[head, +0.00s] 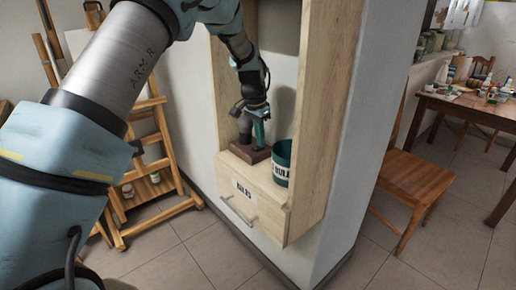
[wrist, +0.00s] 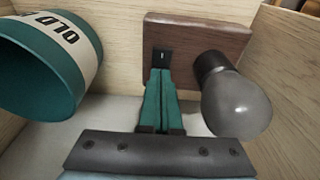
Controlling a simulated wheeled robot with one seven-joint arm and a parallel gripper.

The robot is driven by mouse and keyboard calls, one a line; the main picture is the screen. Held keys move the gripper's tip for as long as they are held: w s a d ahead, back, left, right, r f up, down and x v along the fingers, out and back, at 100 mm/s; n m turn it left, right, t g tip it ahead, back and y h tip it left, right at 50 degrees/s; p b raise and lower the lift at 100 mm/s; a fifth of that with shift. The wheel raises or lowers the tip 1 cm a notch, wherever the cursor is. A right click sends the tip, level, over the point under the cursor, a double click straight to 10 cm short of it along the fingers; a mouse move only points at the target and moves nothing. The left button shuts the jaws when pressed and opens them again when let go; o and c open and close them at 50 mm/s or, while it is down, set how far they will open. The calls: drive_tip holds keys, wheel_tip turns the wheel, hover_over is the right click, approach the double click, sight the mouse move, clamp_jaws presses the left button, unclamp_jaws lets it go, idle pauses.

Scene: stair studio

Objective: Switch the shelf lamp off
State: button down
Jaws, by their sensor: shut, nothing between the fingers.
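The shelf lamp has a dark wooden base (wrist: 215,38), which also shows in the head view (head: 247,154), and a round grey bulb (wrist: 238,106) in a black socket. The bulb looks grey and shows no glow. A small black switch (wrist: 161,56) sits on the base, left of the socket in the wrist view. My gripper (wrist: 158,74) is shut and empty, its green fingers pointing at the switch. The fingertips are at the switch's lower edge and partly hide it; I cannot tell if they touch. The head view shows my gripper (head: 260,140) just above the base.
A green cup (wrist: 50,65) with a white label stands close beside the lamp, also in the head view (head: 282,160). Wooden side walls enclose the shelf (head: 318,120). A drawer (head: 255,205) with a handle is below. An easel (head: 150,135) and chair (head: 412,177) stand apart.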

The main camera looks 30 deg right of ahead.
wheel_tip(320, 180, up, 7)
drive_tip(key=p, duration=0.4)
drive_tip(key=shift+p, duration=0.3)
idle(0.5)
